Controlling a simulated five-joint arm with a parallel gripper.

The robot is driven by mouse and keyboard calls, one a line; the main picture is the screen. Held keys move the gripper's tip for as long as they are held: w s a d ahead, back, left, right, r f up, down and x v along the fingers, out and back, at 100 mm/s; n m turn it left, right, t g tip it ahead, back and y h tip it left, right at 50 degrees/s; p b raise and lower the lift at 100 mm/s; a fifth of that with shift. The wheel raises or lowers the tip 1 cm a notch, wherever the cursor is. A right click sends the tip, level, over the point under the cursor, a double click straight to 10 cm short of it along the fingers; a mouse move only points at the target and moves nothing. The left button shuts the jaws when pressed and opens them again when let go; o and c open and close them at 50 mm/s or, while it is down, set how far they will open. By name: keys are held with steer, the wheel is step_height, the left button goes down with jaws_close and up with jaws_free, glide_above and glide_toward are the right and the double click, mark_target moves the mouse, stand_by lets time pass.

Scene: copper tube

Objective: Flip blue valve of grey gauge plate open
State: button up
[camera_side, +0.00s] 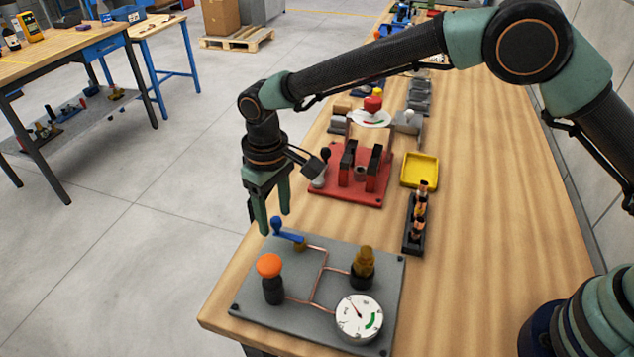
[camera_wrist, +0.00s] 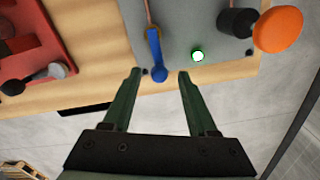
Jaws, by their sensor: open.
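The grey gauge plate (camera_side: 335,262) lies at the front of the bench in the side view. Its blue valve (camera_side: 290,237) is a lever with a rounded knob at its outer end, at the plate's back left corner. In the wrist view the blue lever (camera_wrist: 154,48) points down from the plate, its knob between the fingertips in the picture. My gripper (camera_side: 274,222) points down by the knob; it also shows in the wrist view (camera_wrist: 159,73). It is open, with gaps on both sides of the lever. I cannot tell whether a finger touches it.
The plate also bears an orange knob (camera_side: 269,265), a brass fitting (camera_side: 363,262), a white dial gauge (camera_side: 359,317) and copper tubes. Behind stand a red plate (camera_side: 340,190), a yellow tray (camera_side: 420,170) and a black rack (camera_side: 414,238). Bare bench lies to the right.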

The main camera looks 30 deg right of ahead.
mark_target(278, 217)
step_height(278, 217, up, 12)
stand_by(0.5)
steer(key=s+d+r+m+t, duration=0.1)
steer(key=s+d+r, duration=0.1)
steer(key=d+r, duration=0.5)
steer(key=s+d+r+m+t, duration=0.1)
steer(key=d+r+m+t, duration=0.15)
steer(key=d, duration=0.85)
steer(key=s+d+f+m+t, duration=0.2)
steer(key=s+d+f, duration=0.1)
steer(key=s+d, duration=0.8)
steer(key=shift+s+d, duration=0.3)
steer(key=shift+d, duration=0.75)
